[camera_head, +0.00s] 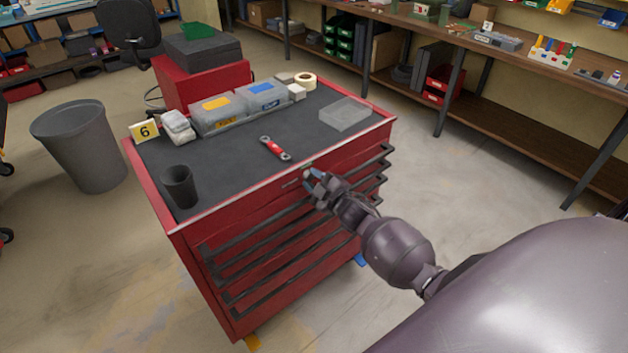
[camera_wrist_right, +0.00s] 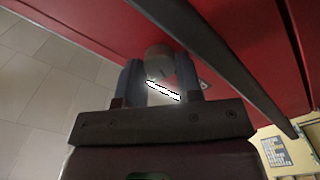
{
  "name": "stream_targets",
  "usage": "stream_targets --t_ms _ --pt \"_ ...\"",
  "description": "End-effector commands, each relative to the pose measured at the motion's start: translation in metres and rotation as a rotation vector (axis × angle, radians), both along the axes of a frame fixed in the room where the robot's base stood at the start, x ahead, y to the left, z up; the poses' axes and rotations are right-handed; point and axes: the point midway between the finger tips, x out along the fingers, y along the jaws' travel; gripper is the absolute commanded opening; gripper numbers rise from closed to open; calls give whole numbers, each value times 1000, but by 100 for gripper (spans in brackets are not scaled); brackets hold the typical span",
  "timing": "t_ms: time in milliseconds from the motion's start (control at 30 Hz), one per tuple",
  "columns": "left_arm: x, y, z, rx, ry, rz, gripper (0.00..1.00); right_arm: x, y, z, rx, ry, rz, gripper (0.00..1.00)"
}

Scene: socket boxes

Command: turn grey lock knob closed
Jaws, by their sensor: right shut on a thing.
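The grey lock knob (camera_wrist_right: 158,58) is on the red front of the tool cabinet (camera_head: 240,210), just below its top edge. In the right wrist view it sits between the two fingers of my right gripper (camera_wrist_right: 160,76), which is shut on it. A bright white patch shows on or just in front of the knob; I cannot tell its turn angle. In the head view my right gripper (camera_head: 313,182) reaches the upper front of the cabinet, and its fingers largely hide the knob. My left gripper is not in view.
Long dark drawer handles (camera_head: 280,240) stick out below the gripper; one dark bar (camera_wrist_right: 215,45) passes close to the fingers. Floor to the right is clear.

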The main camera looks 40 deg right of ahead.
Motion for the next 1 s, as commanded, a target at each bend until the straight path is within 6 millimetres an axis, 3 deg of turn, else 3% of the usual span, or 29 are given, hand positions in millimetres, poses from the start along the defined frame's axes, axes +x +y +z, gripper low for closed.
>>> stream_targets --t_ms 500,1000 --pt "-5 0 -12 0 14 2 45 0 1 -1 -364 -30 2 9" --pt "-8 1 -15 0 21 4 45 0 1 0 -448 -36 2 9"
